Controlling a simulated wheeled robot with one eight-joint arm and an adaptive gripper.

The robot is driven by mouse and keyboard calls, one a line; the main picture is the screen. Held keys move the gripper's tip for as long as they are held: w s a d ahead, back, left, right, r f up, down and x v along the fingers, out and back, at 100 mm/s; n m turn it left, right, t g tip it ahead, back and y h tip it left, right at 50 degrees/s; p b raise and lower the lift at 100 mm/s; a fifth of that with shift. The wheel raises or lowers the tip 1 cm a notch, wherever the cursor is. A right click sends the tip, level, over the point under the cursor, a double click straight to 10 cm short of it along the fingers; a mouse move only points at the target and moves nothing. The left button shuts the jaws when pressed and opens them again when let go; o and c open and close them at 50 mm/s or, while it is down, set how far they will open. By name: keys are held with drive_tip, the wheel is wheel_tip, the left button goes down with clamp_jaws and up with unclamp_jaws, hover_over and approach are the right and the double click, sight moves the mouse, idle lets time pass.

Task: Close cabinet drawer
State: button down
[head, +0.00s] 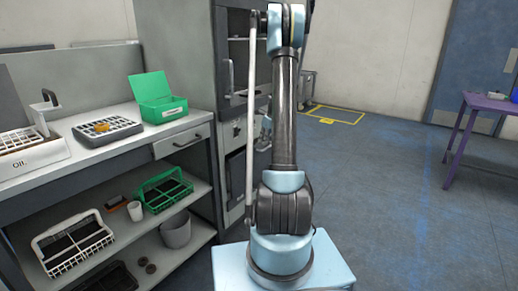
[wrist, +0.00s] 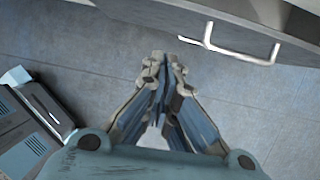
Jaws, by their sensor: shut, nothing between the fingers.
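In the head view, a light grey drawer (head: 183,139) with a bar handle sits under the right end of the worktop. I cannot tell from here how far out it stands. In the wrist view, a grey front (wrist: 300,22) with a pale bar handle (wrist: 240,52) crosses the upper right; I cannot tell which drawer or door it is. My gripper (wrist: 162,62) points over bare floor, left of that handle and apart from it. Its fingers are together and empty. In the head view my arm hides most of the gripper.
The worktop (head: 95,165) holds a green box (head: 158,108) and a grey rack (head: 106,130). Baskets and a bin (head: 176,232) fill the lower shelf. Blue floor (head: 390,200) is clear at right; a purple table (head: 485,108) stands beyond.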

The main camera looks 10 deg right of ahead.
drive_tip(key=d+f+t+y, duration=0.3)
drive_tip(key=d, duration=0.2)
drive_tip(key=t, duration=0.1)
approach(253, 154)
wheel_tip(253, 154, down, 3)
drive_tip(key=shift+w+a+f, duration=0.2)
drive_tip(key=shift+w+a, duration=0.75)
drive_tip(key=shift+w, duration=0.25)
